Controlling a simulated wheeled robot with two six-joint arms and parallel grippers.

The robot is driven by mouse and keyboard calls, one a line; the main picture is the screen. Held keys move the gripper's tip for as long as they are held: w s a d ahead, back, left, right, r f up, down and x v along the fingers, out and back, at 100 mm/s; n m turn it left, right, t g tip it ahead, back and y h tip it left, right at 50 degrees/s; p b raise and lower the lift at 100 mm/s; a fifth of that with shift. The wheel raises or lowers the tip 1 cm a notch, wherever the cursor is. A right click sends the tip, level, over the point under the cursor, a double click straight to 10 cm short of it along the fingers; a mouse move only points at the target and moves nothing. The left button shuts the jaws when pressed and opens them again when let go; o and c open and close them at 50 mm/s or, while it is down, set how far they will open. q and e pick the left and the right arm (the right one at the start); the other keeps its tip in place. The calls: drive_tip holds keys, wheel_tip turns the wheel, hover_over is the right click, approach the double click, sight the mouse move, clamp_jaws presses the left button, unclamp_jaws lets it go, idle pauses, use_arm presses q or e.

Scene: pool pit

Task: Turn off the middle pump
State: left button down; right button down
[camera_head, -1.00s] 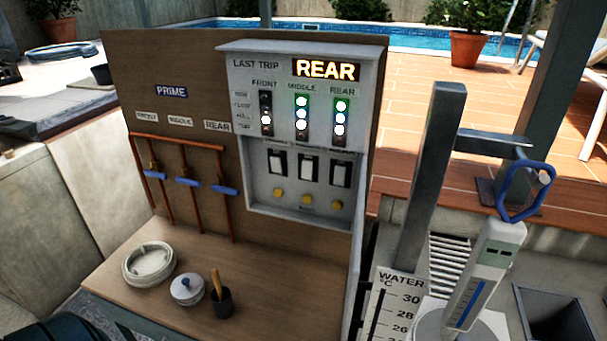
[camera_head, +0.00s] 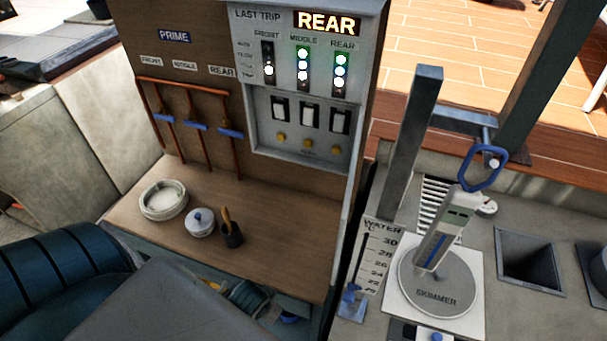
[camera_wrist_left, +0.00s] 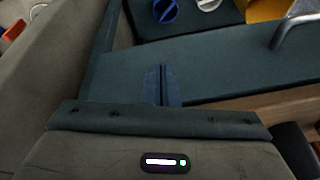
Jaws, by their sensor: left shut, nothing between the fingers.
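The grey control panel (camera_head: 262,150) stands upright on the wooden board in the head view. Its middle rocker switch (camera_head: 310,116) is white in a black frame, between the front switch (camera_head: 280,107) and the rear switch (camera_head: 340,121). Above it, the middle light column (camera_head: 303,66) has several lamps lit, its top glowing green. My left gripper (camera_wrist_left: 162,86) is shut and empty in the left wrist view, away from the panel, over a dark teal surface. My right gripper is not in view.
Yellow buttons (camera_head: 307,143) sit below the switches. Copper pipes with blue valve handles (camera_head: 195,125) are left of the panel. A white ring (camera_head: 164,200), a lidded pot (camera_head: 200,222) and a black cup (camera_head: 230,236) stand on the wooden shelf. A skimmer lid (camera_head: 440,285) lies right.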

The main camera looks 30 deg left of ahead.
use_arm(q)
drive_tip(key=w+a+r+n+t+y+p, duration=0.1)
drive_tip(key=w+r+t, duration=0.3)
drive_tip(key=r, duration=1)
drive_tip(key=w+a+r+n+t, duration=0.1)
drive_tip(key=w+r+t, duration=0.3)
drive_tip(key=r, duration=0.9)
drive_tip(key=w+a+r+n+t+y+p, duration=0.1)
drive_tip(key=w+r+t, duration=0.3)
drive_tip(key=r, duration=1)
drive_tip(key=w, duration=0.2)
drive_tip(key=shift+w+a+r+y+p, duration=0.2)
drive_tip(key=shift+w+r+y+p, duration=0.1)
drive_tip(key=shift+w+r, duration=0.05)
